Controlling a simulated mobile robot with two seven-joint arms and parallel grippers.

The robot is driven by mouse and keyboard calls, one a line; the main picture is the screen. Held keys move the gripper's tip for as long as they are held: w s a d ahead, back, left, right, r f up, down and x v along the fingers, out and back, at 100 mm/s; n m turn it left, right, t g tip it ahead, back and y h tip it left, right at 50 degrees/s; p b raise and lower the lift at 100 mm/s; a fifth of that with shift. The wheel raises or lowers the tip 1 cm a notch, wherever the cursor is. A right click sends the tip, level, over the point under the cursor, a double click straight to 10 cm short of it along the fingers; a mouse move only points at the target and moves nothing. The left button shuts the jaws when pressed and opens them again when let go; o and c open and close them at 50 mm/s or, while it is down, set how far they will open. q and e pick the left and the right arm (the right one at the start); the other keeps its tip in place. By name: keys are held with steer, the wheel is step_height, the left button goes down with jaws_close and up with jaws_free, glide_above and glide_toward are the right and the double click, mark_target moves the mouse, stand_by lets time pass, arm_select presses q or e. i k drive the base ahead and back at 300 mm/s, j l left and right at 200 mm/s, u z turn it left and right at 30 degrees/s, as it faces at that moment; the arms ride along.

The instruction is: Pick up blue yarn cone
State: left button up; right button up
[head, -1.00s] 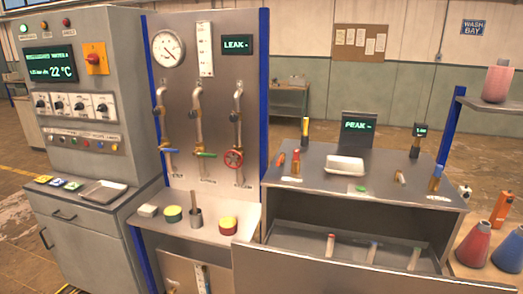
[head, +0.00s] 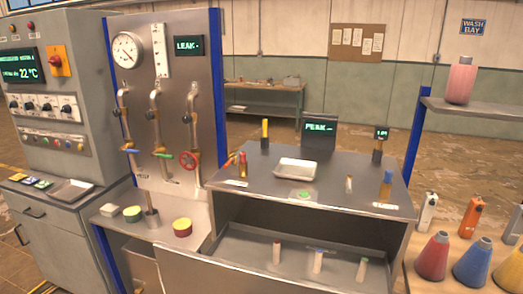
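The blue yarn cone (head: 473,262) stands upright at the lower right, on a light wooden surface. A red cone (head: 433,256) stands just left of it and a yellow cone (head: 511,270) just right of it, cut off by the picture edge. The blue cone has a narrow grey-blue tip and its side shows clearly. Neither of my grippers shows in the head view.
An orange bottle (head: 471,217) and a white bottle (head: 427,212) stand behind the cones. The grey workbench (head: 340,196) with an open drawer (head: 300,270) lies to the left.

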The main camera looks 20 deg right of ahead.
mark_target(472, 270)
steer(key=k+l, duration=0.1)
steer(key=l, duration=0.55)
steer(key=k+l, duration=0.1)
steer(key=l, duration=1.25)
steer(key=k+l, duration=0.15)
steer(key=l, duration=0.5)
steer(key=k+l, duration=0.1)
steer(key=l, duration=0.55)
